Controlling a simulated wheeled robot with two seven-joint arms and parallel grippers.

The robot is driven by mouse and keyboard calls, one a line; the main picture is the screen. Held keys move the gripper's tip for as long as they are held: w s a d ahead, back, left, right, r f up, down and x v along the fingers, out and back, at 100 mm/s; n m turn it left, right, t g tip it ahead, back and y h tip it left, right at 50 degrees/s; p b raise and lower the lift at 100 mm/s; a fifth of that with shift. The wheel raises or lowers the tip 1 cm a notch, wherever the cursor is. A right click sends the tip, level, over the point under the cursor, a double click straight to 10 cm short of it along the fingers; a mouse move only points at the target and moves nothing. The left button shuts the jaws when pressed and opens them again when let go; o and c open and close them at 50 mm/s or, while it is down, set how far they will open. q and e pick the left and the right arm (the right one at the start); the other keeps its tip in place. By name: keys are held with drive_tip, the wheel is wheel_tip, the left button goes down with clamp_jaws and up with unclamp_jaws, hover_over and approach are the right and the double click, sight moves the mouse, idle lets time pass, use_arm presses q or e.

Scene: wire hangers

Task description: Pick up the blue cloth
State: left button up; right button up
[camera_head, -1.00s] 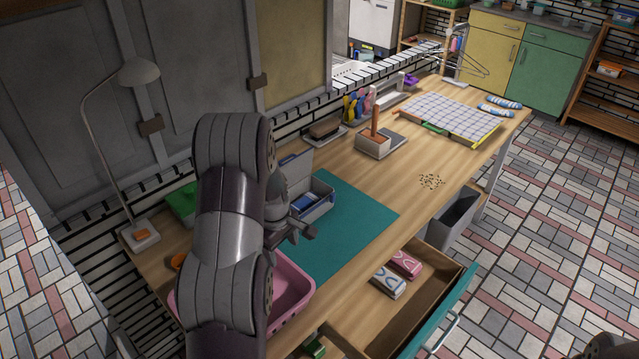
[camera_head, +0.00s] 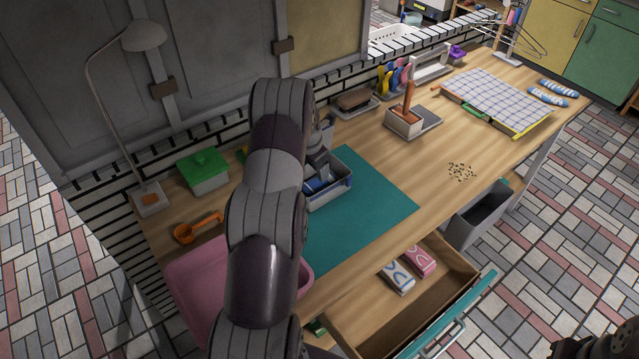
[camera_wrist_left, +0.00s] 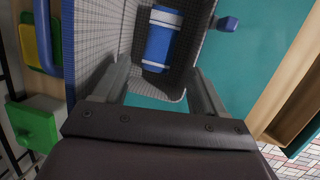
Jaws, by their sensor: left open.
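The blue cloth (camera_head: 318,184) is rolled up inside a small grey box (camera_head: 335,196) on the teal mat. In the left wrist view the cloth (camera_wrist_left: 158,45) is a blue roll with pale bands, lying in the box with its grid-patterned inner walls. My left gripper (camera_wrist_left: 160,72) is open and empty over the box, its fingers to either side of the near end of the cloth and apart from it. In the head view my left arm hides part of the box and most of this gripper. Only a dark part of my right arm shows at the lower right corner.
A green lidded box (camera_head: 203,173), an orange scoop (camera_head: 197,229) and a pink basin (camera_head: 192,290) stand left of my arm. A drawer (camera_head: 440,300) is open in front, holding two small packs. The teal mat (camera_head: 375,200) is clear right of the box.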

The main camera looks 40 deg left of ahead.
sight(319, 183)
use_arm(q)
drive_tip(key=p+x, duration=0.2)
drive_tip(key=x, duration=0.7)
drive_tip(key=shift+w+d+f, duration=0.1)
drive_tip(key=shift+d+f, duration=0.05)
drive_tip(key=shift+f, duration=0.05)
drive_tip(key=shift+w+f, duration=0.15)
drive_tip(key=shift+f, duration=0.05)
drive_tip(key=c, duration=0.8)
